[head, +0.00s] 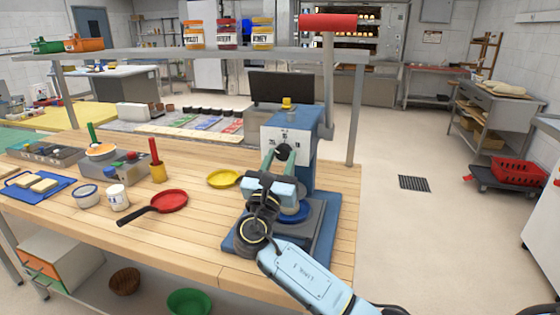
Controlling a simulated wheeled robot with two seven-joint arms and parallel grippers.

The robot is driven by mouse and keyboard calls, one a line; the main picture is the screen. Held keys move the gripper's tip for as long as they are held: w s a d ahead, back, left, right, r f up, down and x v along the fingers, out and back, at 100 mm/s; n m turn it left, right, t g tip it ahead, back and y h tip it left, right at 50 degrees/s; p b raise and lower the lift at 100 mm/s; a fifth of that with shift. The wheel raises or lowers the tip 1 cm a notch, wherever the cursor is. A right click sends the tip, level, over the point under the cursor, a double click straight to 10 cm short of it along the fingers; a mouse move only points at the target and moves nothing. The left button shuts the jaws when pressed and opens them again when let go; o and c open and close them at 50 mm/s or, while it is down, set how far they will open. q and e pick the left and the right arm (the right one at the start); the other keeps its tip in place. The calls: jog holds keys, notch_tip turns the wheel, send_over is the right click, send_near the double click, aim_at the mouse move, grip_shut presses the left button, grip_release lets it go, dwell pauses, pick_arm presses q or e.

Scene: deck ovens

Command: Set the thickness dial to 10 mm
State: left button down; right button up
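The thickness dial (284,152) is a black round knob on the pale front plate (279,133) of a blue press. Small dark marks stand on the plate above and beside the knob, too small to read surely. My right gripper (281,158) is in front of the press, its two pale green fingers pointing up at the knob. The fingers stand apart with the knob between their tips; I cannot tell whether they touch it. The wrist hides part of the press's lower front. My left gripper is not in view.
The press has a long lever with a red handle (328,21) on its right. A shelf (200,54) with jars runs behind it. A red pan (169,201) and a yellow plate (223,179) lie left on the wooden table (190,235).

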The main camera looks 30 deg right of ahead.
jog(key=shift+c, duration=1.2)
